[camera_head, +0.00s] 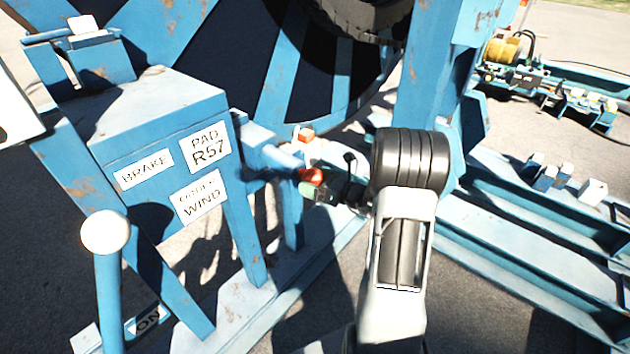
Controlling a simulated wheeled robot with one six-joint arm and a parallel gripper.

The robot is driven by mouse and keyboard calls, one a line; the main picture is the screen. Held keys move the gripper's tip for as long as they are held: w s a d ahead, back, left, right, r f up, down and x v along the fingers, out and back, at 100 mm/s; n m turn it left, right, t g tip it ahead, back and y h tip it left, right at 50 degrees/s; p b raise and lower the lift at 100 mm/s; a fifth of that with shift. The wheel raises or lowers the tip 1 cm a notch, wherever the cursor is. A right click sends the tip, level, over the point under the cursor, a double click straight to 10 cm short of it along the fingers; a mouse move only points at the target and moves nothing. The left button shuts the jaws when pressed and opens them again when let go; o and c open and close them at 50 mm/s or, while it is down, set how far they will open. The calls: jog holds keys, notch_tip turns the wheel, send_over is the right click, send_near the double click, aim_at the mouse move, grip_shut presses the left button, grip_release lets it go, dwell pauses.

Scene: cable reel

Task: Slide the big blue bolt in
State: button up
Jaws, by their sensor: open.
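A blue bar (272,155), which looks like the bolt, runs out from the right side of the blue cabinet at the middle of the head view. An orange-red knob (312,176) shows near its right end, close to my gripper. My gripper (322,188) is at the end of the black and white arm, just right of the bar. It is open. Its fingers are small and partly lost against the knob and the shadows, so I cannot tell whether they touch it. The bolt's far end and its socket are not clearly visible.
The cabinet (150,120) carries BRAKE, PAD R57 and WIND labels. A lever with a white ball (106,232) stands at front left. The big reel (290,70) is behind. A blue upright (430,80) rises behind my arm. Blue rails (540,225) lie at right.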

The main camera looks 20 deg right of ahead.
aim_at(288, 166)
jog(key=shift+c, duration=0.4)
jog(key=c, duration=1.2)
jog(key=shift+o, duration=0.2)
jog(key=x, duration=0.3)
jog(key=d+b+x, duration=0.1)
jog(key=x, duration=0.2)
jog(key=w+x, duration=0.1)
jog(key=x, duration=0.2)
jog(key=shift+w+b, duration=0.35)
jog(key=shift+b, duration=0.05)
jog(key=shift+w+a, duration=0.1)
jog(key=shift+w, duration=0.3)
jog(key=shift+r, duration=0.15)
jog(key=o, duration=0.9)
jog(key=shift+w+a, duration=0.1)
jog(key=shift+o, duration=0.9)
jog(key=shift+w+a, duration=0.1)
jog(key=shift+o, duration=0.8)
